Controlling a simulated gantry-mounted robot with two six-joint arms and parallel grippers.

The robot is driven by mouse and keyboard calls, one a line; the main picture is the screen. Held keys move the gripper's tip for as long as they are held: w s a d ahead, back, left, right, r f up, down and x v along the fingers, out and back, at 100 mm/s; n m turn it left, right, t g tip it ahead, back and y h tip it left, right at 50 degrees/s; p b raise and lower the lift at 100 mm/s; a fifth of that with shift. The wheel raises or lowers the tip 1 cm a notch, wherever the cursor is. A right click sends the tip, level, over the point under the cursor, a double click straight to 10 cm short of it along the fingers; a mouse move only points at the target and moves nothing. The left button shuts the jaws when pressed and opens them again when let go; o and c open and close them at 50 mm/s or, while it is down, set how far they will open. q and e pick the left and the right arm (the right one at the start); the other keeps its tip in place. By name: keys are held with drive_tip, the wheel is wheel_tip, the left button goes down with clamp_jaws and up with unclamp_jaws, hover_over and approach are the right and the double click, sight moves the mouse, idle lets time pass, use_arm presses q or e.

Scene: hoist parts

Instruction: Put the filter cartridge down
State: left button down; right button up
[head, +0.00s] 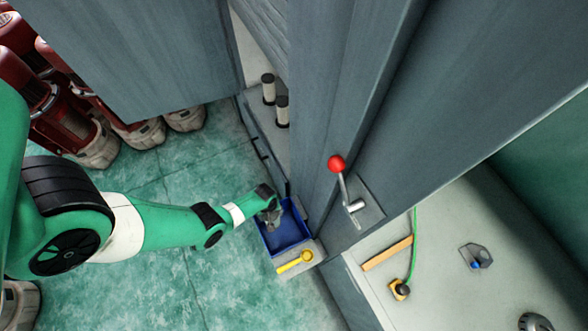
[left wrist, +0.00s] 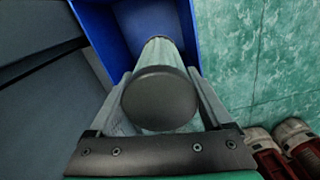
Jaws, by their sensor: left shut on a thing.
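My left gripper (head: 271,211) reaches from the left over a blue tray (head: 286,241). In the left wrist view it is shut on the filter cartridge (left wrist: 160,98), a pale cylinder with a dark round cap facing the camera. The cartridge's far end points into the blue tray (left wrist: 110,38); whether it touches the tray floor cannot be told. In the head view the cartridge is mostly hidden by the gripper. Two similar pale cylinders with dark caps, one (head: 268,92) and another (head: 282,113), stand upright inside the open cabinet.
A yellow tool (head: 295,262) lies beside the tray. A grey panel with a red-knobbed lever (head: 337,164) rises to the right. Red machines (head: 70,120) stand at upper left. A bench (head: 440,240) at right holds a hexagonal part (head: 476,256) and a wooden strip (head: 388,253).

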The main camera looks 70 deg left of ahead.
use_arm(q)
wheel_tip(320, 180, down, 19)
drive_tip(key=b, duration=1.8)
drive_tip(key=shift+s+b, duration=0.3)
drive_tip(key=shift+s, duration=0.05)
unclamp_jaws()
drive_tip(key=shift+r, duration=0.2)
wheel_tip(320, 180, up, 13)
drive_tip(key=p, duration=1.3)
drive_tip(key=shift+f, duration=0.1)
drive_tip(key=shift+f, duration=0.1)
